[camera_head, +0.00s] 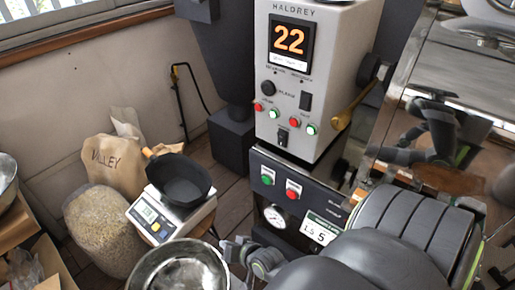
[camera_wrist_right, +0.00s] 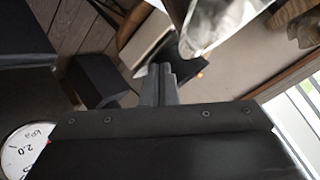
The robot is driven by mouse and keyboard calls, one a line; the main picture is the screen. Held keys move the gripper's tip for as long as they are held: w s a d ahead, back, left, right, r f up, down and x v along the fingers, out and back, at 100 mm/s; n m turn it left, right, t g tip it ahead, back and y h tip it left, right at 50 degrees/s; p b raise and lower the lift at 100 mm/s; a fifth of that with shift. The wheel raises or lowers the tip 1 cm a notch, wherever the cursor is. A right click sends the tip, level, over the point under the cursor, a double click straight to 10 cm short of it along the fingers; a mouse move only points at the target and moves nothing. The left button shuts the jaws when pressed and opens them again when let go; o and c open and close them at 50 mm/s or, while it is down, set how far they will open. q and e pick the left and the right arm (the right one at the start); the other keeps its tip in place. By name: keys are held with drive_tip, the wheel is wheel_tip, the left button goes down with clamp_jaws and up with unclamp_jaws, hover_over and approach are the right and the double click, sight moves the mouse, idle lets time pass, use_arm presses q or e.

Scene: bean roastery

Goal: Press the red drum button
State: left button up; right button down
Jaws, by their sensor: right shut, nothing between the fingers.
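The white roaster (camera_head: 300,70) stands in the middle of the head view with a lit "22" display. Its upper panel has a red button (camera_head: 258,107) with a green one at the left, and another red button (camera_head: 294,122) with a green one at the right. The dark lower panel holds one more red button (camera_head: 293,190) beside a green one. The labels are too small to tell which is the drum button. My right gripper (camera_head: 232,247) is low, left of and below the gauge, apart from all the buttons. Its fingers (camera_wrist_right: 158,72) are shut and empty in the wrist view.
A pressure gauge (camera_head: 274,217) sits on the lower panel. A steel bowl (camera_head: 150,283), a scale (camera_head: 150,217) with a black pan (camera_head: 180,180), and a paper sack (camera_head: 113,165) stand at left. A brass handle (camera_head: 350,108) juts out right of the roaster.

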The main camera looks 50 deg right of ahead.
drive_tip(key=w+r+m+t+h, duration=0.1)
drive_tip(key=w+r+m+t, duration=0.35)
drive_tip(key=r, duration=0.45)
drive_tip(key=w+r+m+t+h, duration=0.1)
drive_tip(key=w+r+m+t, duration=0.4)
drive_tip(key=r, duration=0.5)
drive_tip(key=s+d+r+m+g+h, duration=0.1)
drive_tip(key=d+r+m+g+h, duration=0.1)
drive_tip(key=r+m+h, duration=0.3)
drive_tip(key=s+d+r+m+g+h, duration=0.1)
drive_tip(key=r+m+h, duration=0.4)
drive_tip(key=m, duration=0.9)
drive_tip(key=s+d+r+m+g+h+b, duration=0.1)
drive_tip(key=d+r+m+g+h, duration=0.2)
drive_tip(key=d+r+m+h, duration=0.2)
drive_tip(key=m+h, duration=0.3)
drive_tip(key=m, duration=0.2)
drive_tip(key=shift+s+d+r+h, duration=0.35)
drive_tip(key=shift+s+h, duration=0.05)
drive_tip(key=shift+d, duration=0.1)
drive_tip(key=p, duration=0.2)
approach(259, 107)
drive_tip(key=w+r, duration=0.4)
drive_tip(key=shift+w+d+r, duration=0.1)
drive_tip(key=shift+w+d, duration=0.1)
drive_tip(key=shift+d, duration=0.95)
